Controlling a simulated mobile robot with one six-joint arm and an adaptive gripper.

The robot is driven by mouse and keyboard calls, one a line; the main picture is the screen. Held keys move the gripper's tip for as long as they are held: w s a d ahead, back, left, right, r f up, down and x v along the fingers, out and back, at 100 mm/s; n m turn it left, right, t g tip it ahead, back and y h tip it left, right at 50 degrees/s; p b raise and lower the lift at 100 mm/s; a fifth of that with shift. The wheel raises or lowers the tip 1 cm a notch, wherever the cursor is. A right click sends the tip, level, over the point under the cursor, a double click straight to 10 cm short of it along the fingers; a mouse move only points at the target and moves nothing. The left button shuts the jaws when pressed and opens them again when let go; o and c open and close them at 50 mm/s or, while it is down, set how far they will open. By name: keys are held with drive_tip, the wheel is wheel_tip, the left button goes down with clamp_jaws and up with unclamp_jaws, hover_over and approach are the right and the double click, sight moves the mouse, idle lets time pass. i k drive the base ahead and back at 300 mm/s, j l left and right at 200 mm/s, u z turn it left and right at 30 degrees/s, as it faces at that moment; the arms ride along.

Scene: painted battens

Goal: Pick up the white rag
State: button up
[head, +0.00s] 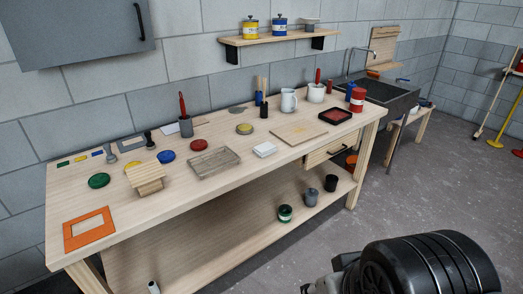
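The white rag (265,149) appears as a small, folded white block lying flat on the wooden workbench (190,190). It lies near the front edge, between a grey wooden tray (212,163) on its left and a light board (298,132) on its right. Nothing covers it. Part of my arm shows at the bottom right, well apart from the bench top. My gripper's fingers are not visible.
A white jug (289,100), a white pot (316,92) and a red can (357,99) stand behind and right of the rag. A wooden block stand (146,178) is further left. The lower shelf (200,243) holds several cans. Grey floor (420,190) is open at right.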

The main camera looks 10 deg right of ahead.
sight(265, 149)
drive_tip(key=i+l+u, duration=0.1)
drive_tip(key=i, duration=0.4)
drive_tip(key=i+l+u, duration=0.1)
drive_tip(key=i, duration=0.4)
drive_tip(key=i+l+u, duration=0.1)
drive_tip(key=i+l, duration=0.25)
drive_tip(key=i, duration=0.15)
drive_tip(key=i+l+u, duration=0.1)
drive_tip(key=i+l, duration=0.15)
drive_tip(key=i, duration=0.25)
